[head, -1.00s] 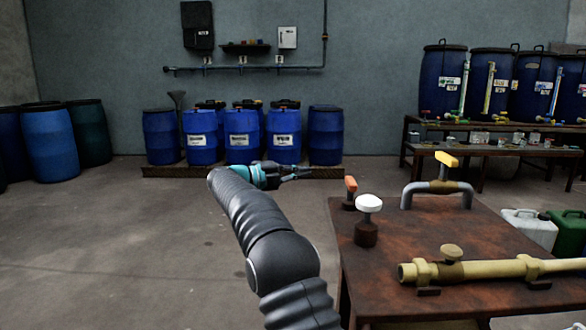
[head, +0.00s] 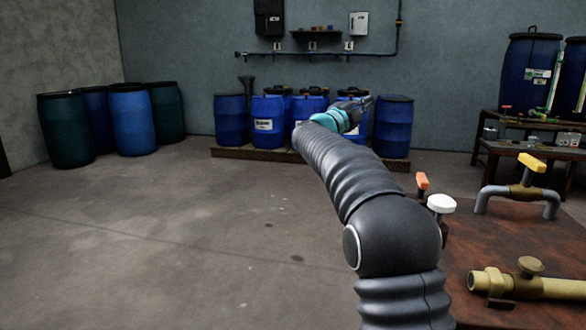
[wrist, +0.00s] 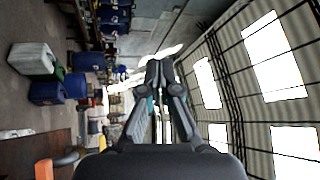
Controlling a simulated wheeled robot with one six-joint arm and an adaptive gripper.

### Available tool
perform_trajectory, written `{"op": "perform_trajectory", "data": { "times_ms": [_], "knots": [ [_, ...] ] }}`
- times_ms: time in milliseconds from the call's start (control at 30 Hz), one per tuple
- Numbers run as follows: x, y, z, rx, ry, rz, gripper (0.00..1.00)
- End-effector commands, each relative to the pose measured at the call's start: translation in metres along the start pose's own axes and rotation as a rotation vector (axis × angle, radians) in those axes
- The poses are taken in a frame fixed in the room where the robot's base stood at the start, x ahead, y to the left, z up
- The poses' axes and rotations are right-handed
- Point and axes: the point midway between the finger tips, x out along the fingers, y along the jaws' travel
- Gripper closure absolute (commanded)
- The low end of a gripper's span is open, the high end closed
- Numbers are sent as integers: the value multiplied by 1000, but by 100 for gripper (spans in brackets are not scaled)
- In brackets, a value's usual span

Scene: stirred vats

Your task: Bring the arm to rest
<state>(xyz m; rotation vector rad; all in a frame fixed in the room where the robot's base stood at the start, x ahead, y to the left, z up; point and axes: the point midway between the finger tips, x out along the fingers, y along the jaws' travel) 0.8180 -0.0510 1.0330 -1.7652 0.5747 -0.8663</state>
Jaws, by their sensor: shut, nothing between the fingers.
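My arm reaches forward from the lower right of the head view, bent at its elbow. My gripper (head: 366,102) is at its far end, seen in front of the blue drums by the back wall. In the wrist view my gripper (wrist: 160,66) has its fingers together, with nothing between them. The wrist picture is turned on its side, with the roof windows at the right. No object touches the gripper in either view.
A rusty table (head: 470,245) stands at the right, with an orange-handled valve (head: 422,182), a white knob (head: 441,204), a yellow-handled valve (head: 531,163) and a brass pipe (head: 530,286). Blue drums (head: 268,122) stand on a pallet behind.

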Motion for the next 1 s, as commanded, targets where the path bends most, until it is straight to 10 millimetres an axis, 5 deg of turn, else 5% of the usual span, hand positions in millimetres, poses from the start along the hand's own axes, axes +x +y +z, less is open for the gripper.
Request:
{"op": "perform_trajectory", "data": {
  "times_ms": [200, 467, 767, 1000],
  "knots": [
    [-26, -51, -17, -143, -300, -135, 100],
    [-97, -57, -39, -374, -659, -229, 100],
    [-214, 10, -94, -696, -1058, -231, 100],
    [-314, 104, -166, -981, -1346, -146, 100]
  ]
}}
